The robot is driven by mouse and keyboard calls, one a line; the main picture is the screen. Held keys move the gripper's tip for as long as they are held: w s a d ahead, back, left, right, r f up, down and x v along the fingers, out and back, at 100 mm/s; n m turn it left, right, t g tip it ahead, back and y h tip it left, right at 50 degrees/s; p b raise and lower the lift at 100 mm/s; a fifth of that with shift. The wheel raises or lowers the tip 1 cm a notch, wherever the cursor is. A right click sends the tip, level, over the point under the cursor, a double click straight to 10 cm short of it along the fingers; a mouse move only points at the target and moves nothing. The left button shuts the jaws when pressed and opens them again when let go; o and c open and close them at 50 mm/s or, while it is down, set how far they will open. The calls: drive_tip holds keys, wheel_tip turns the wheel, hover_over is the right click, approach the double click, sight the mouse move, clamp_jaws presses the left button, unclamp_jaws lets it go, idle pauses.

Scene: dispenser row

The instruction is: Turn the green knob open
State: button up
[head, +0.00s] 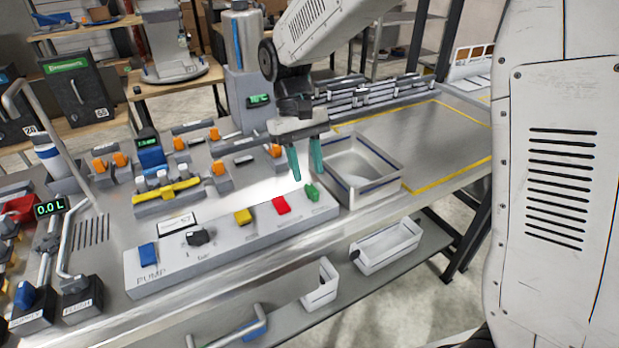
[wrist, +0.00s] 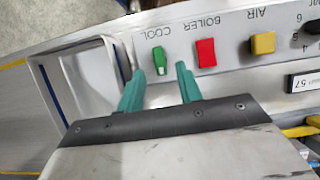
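The green knob (head: 312,191) is at the right end of a grey control panel (head: 230,247) in the head view. In the wrist view the green knob (wrist: 159,60) sits by the label COOL, and a white mark shows at its lower end. My gripper (head: 305,176) hangs above and just behind the green knob, apart from it. Whether the fingertips are level with the knob is hard to tell.
A red knob (head: 281,205), a yellow knob (head: 243,216), a black dial (head: 200,236) and a blue knob (head: 148,254) share the panel. A metal bin (head: 385,163) stands close to the right of the green knob. Orange-handled valves (head: 218,168) stand behind the panel.

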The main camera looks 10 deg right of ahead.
drive_tip(key=v, duration=0.4)
drive_tip(key=shift+f, duration=0.1)
